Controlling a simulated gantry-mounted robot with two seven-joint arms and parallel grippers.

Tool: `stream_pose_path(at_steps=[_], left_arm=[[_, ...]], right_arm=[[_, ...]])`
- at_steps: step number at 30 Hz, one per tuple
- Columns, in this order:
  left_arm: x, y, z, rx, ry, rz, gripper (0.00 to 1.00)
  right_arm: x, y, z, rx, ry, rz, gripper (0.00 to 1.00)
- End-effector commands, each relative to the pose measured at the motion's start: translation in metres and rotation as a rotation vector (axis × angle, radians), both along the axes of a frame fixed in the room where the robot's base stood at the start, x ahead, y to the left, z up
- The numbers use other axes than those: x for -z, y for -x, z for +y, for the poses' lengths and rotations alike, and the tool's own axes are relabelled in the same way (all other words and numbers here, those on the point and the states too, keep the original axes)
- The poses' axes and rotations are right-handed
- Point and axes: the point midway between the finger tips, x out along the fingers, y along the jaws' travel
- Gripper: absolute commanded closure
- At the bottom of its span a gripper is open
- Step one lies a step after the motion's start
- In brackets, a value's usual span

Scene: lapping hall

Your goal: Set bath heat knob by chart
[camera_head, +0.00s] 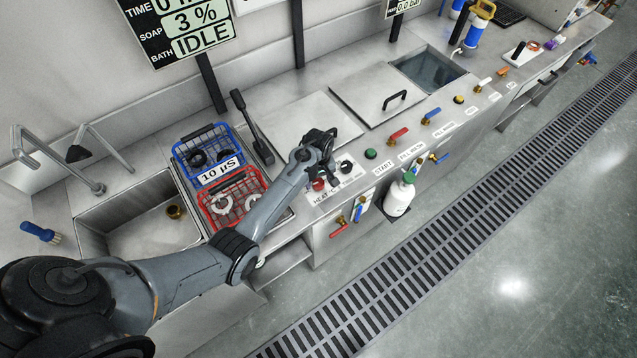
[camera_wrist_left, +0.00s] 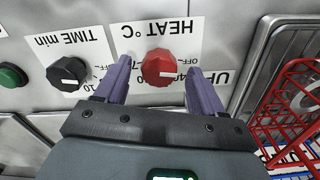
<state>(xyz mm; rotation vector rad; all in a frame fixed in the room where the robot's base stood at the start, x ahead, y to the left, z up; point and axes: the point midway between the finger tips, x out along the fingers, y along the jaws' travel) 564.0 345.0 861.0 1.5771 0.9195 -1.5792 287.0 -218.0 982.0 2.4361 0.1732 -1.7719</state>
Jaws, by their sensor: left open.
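The red heat knob (camera_head: 318,185) is on the bench's front panel. In the left wrist view the red knob (camera_wrist_left: 158,68) sits on a white plate marked HEAT °C, upside down here, with a white pointer line on its face. My left gripper (camera_head: 324,168) is over the panel at the knob. Its two purple fingers are open, one on each side of the knob, with gaps visible. A black TIME min knob (camera_wrist_left: 68,73) is to the left there, and also shows in the head view (camera_head: 347,167). A display board (camera_head: 185,25) reads SOAP 3 % and BATH IDLE.
A blue basket (camera_head: 184,147) and a red basket (camera_head: 264,184) stand left of the gripper, beside a sink (camera_head: 90,222). A green button (camera_head: 371,154) and coloured valve handles line the panel. A white bottle (camera_head: 398,199) hangs in front. A floor grate runs alongside.

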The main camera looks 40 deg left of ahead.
Motion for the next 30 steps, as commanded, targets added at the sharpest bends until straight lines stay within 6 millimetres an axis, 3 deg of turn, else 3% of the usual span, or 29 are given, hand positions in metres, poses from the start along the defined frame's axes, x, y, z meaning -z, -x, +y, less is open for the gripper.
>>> stream_pose_path(at_steps=[6,17,28,30], left_arm=[[0.018,0.0,0.0,0.001,0.0,-0.001,0.31],[0.021,0.0,0.0,0.001,0.0,-0.001,0.31],[0.021,0.0,0.0,0.001,0.0,-0.001,0.86],[0.021,0.0,0.0,0.001,-0.001,0.0,0.87]], right_arm=[[0.004,0.0,-0.001,-0.004,0.007,0.0,0.57],[0.004,0.0,-0.001,-0.003,0.004,0.0,0.57],[0.004,0.0,0.001,0.002,-0.003,0.0,0.57],[0.004,0.0,0.001,0.003,-0.004,0.001,0.57]])
